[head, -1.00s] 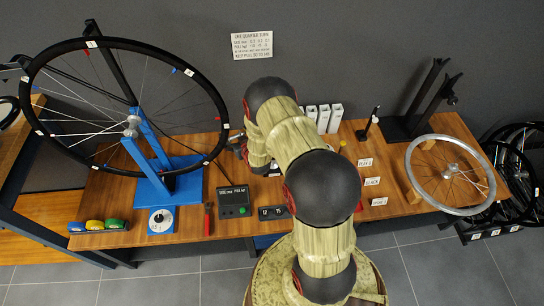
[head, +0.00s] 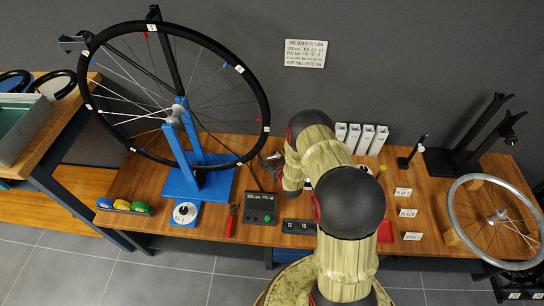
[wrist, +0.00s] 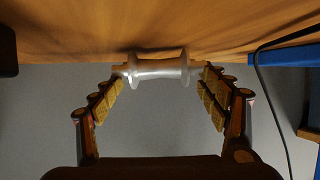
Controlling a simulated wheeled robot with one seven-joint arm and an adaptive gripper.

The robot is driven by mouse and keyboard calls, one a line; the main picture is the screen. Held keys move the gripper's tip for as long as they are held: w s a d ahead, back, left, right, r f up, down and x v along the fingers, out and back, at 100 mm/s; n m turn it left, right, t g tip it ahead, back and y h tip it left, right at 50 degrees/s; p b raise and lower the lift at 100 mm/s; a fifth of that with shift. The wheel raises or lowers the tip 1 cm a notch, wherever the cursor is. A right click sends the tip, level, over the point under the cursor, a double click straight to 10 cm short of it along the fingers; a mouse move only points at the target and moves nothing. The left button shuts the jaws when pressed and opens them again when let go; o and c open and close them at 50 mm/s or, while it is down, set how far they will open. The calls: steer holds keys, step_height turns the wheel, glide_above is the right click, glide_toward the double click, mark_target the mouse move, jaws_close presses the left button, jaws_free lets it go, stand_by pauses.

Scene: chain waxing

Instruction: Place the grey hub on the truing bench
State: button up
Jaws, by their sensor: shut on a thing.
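The grey hub (wrist: 158,69) is a pale metallic spool with flanges, seen sideways in the wrist view between my gripper's fingers. My gripper (wrist: 161,76) is shut on it, one finger pad at each end. In the head view my gripper (head: 271,160) is just right of the wheel on the blue truing stand (head: 197,178), over the wooden bench (head: 262,144); my arm partly hides it. The hub is too small to tell clearly there. In the wrist view the bench top (wrist: 90,35) is close beyond the hub; I cannot tell whether they touch.
The black-rimmed wheel (head: 267,110) stands upright on the blue stand. A dark meter box (head: 261,208), a red-handled tool (head: 231,221) and number blocks (head: 299,227) line the front edge. White boxes (head: 362,138) stand behind my arm. A silver-rimmed wheel (head: 452,210) is at right.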

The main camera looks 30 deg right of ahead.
steer(key=shift+f, duration=0.1)
steer(key=o, duration=1.2)
steer(key=shift+o, duration=0.2)
steer(key=v, duration=0.2)
steer(key=p+v, duration=0.1)
steer(key=v, duration=0.1)
steer(key=p+v, duration=0.1)
steer(key=v, duration=0.1)
steer(key=shift+r, duration=0.3)
steer(key=shift+s+a+r+p, duration=0.2)
steer(key=shift+s+p, duration=0.1)
steer(key=shift+s, duration=0.35)
